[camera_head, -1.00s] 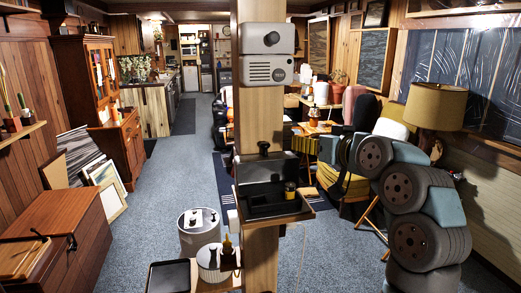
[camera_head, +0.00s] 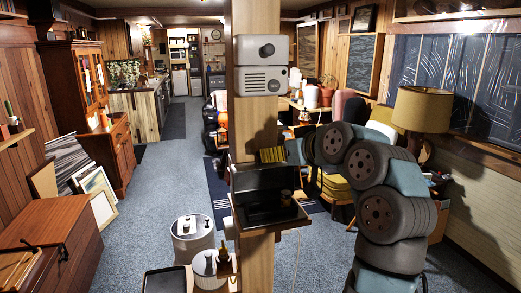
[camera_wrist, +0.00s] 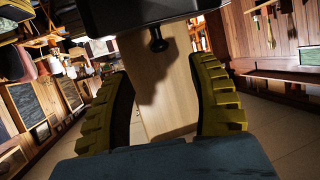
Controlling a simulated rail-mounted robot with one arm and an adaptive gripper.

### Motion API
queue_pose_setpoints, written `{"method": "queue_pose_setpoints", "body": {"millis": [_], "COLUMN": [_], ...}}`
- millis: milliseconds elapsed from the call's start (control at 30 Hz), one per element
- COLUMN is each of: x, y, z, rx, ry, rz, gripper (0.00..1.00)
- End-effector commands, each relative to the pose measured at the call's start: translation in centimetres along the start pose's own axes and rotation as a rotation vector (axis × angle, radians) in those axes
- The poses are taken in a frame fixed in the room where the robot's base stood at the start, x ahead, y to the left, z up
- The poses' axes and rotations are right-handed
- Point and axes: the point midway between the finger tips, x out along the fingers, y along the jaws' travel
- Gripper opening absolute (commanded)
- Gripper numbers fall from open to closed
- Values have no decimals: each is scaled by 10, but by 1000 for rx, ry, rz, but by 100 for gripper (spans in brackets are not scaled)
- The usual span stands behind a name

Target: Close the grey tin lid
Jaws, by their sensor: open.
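In the wrist view, my gripper (camera_wrist: 160,68) is open and empty, with a finger on each side. A dark knob (camera_wrist: 158,42) shows between and just beyond the fingertips, below a dark panel (camera_wrist: 150,12) that looks like the lid. The head view does not show the knob. I cannot tell whether the fingers touch anything.
The shelf's rim (camera_head: 298,223) juts from the post (camera_head: 258,120). A grey box (camera_head: 262,65) is fixed higher up. Round canisters (camera_head: 193,240) and a black tray (camera_head: 165,281) are lower left.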

Motion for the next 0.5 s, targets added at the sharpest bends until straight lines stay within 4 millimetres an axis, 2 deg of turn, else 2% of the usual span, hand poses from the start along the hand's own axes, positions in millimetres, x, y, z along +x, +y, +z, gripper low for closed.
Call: {"method": "queue_pose_setpoints", "body": {"millis": [300,500], "x": [56,81], "y": [-1,0], "z": [-2,-1], "rx": [3,2], "ry": [-3,-2], "rz": [-3,-1], "gripper": [60,60]}}
